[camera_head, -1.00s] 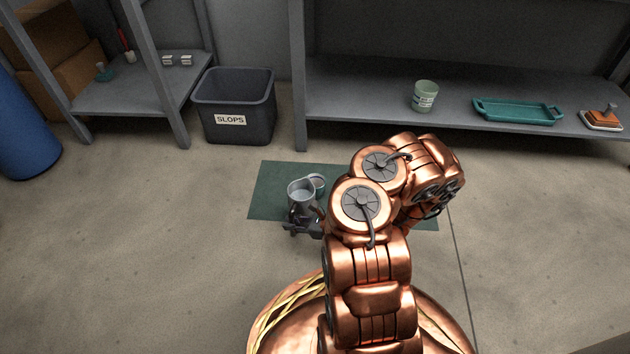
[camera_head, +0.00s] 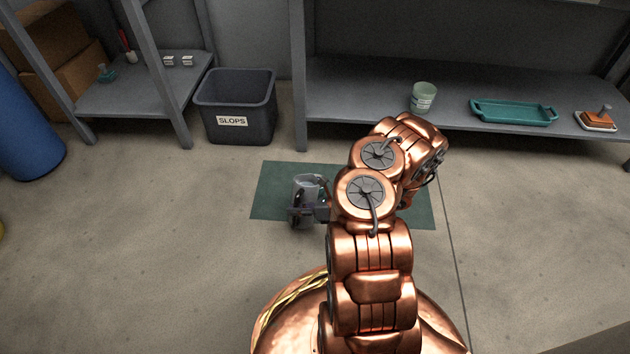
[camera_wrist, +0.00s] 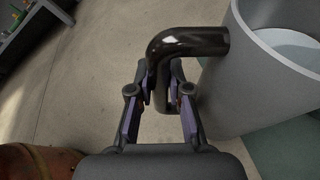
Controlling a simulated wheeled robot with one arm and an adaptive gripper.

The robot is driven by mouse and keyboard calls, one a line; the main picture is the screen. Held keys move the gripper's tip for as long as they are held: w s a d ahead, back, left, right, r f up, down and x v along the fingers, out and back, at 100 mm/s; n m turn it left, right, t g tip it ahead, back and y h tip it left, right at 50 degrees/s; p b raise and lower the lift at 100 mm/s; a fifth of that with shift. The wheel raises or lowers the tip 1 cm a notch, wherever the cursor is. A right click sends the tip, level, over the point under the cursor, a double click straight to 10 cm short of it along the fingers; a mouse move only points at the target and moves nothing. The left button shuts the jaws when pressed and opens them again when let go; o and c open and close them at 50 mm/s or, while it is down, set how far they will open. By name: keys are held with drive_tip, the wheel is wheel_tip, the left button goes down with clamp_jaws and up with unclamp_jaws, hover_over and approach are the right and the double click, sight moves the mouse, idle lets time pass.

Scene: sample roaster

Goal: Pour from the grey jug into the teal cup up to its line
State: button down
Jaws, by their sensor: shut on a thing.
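The grey jug (camera_head: 304,190) is in front of my arm, over the green mat. In the wrist view the jug (camera_wrist: 235,85) is on the right, with pale liquid or a pale inner surface showing inside its rim. My gripper (camera_wrist: 161,92) is shut on the jug's dark curved handle (camera_wrist: 185,42). My forearm partly hides the gripper in the head view. I cannot clearly make out a teal cup on the mat; the jug and arm may hide it. A pale green cup (camera_head: 423,98) with a white label stands upright on the back shelf.
The green mat (camera_head: 270,190) lies on open floor. A dark bin (camera_head: 237,105) marked SLOPS stands behind it. A teal tray (camera_head: 513,112) and an orange-topped item (camera_head: 597,119) are on the right shelf (camera_head: 355,100). A blue cylinder (camera_head: 25,130) stands far left.

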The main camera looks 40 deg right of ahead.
sight(299, 200)
drive_tip(key=shift+d+r, duration=0.1)
drive_tip(key=shift+d, duration=0.2)
drive_tip(key=shift+w+d+r+m+y+p, duration=0.3)
drive_tip(key=shift+w+d+r+m+p, duration=0.1)
drive_tip(key=shift+w+d+m+p, duration=0.15)
idle(0.4)
drive_tip(key=shift+w+d+r+m, duration=0.15)
drive_tip(key=shift+d+r+m, duration=0.05)
drive_tip(key=shift+d+m, duration=0.2)
idle(0.4)
drive_tip(key=shift+w+d+r+m+g+y+p, duration=0.35)
drive_tip(key=shift+d+r+m+y+p, duration=0.15)
drive_tip(key=shift+m, duration=0.15)
idle(4.2)
drive_tip(key=shift+d+f, duration=0.1)
drive_tip(key=shift+f, duration=0.05)
idle(1.0)
